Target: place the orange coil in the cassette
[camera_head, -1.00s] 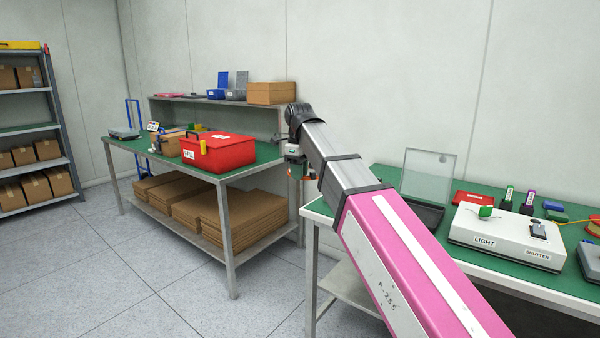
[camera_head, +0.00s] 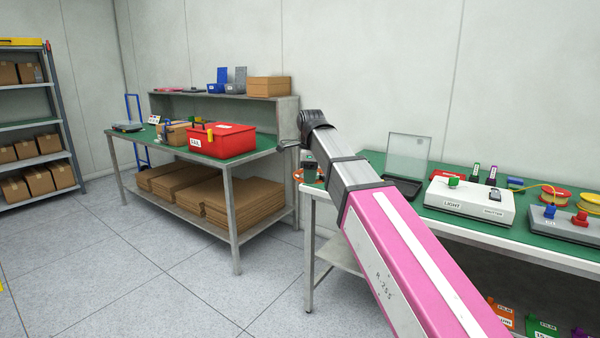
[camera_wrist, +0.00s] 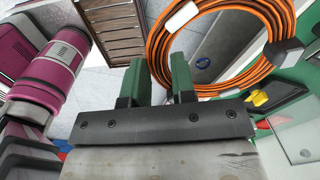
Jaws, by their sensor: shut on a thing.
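The orange coil (camera_wrist: 160,50) is a looped cable with a white wrap and a dark connector block in the wrist view. My gripper (camera_wrist: 158,75) has green fingers, shut on the near left side of the coil. In the head view, a small part of the coil (camera_head: 297,175) shows at the end of my arm, beside the near bench's left end; my arm hides much of the gripper. A case with a raised clear lid (camera_head: 408,155) and a dark base stands on the near bench. I cannot tell for sure whether it is the cassette.
The near bench (camera_head: 462,231) also holds a white light box (camera_head: 470,197), a grey unit with blue and red knobs (camera_head: 568,222), and yellow and red spools. The far bench (camera_head: 240,158) bears a red toolbox (camera_head: 222,140).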

